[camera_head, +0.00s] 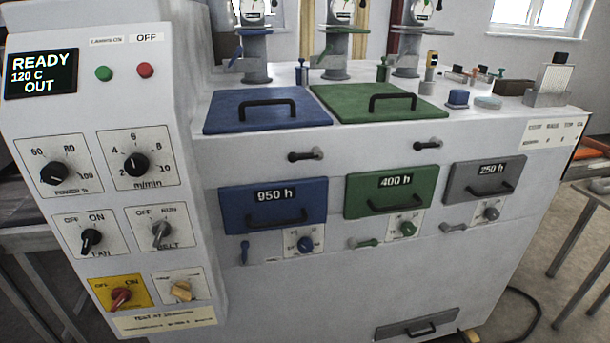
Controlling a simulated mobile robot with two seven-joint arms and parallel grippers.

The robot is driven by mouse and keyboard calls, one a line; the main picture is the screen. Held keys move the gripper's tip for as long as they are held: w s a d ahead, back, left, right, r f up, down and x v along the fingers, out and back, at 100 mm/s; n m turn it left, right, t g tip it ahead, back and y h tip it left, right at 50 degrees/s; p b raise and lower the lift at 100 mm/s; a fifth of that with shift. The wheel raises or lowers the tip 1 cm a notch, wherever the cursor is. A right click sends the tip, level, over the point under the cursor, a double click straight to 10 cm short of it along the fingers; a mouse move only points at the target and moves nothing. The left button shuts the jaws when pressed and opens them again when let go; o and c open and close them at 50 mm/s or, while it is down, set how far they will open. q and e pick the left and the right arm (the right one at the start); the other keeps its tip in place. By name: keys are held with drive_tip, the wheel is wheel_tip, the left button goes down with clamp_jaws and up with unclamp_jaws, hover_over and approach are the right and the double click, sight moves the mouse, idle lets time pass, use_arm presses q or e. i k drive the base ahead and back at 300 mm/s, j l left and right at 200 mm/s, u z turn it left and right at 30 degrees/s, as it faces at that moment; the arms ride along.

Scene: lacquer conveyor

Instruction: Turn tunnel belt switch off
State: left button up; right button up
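The belt switch (160,233) is a grey rotary knob on a white plate marked OFF, RUN and BELT, on the left control panel. Its handle slants up and to the right, on the RUN side. The small lettering under it is partly blurred. Neither of my grippers shows in the head view, so nothing covers the switch.
A dark fan knob (90,240) is left of the belt switch. A speed knob (135,165) sits above, and a red switch (121,298) on yellow and a cream knob (180,290) below. A display (40,74) reads READY 120 C OUT. Blue drawer (272,205) stands right.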

sight(161, 230)
drive_tip(key=i+j, duration=0.25)
drive_tip(key=i, duration=0.15)
drive_tip(key=i+j+u, duration=0.1)
drive_tip(key=u, duration=0.95)
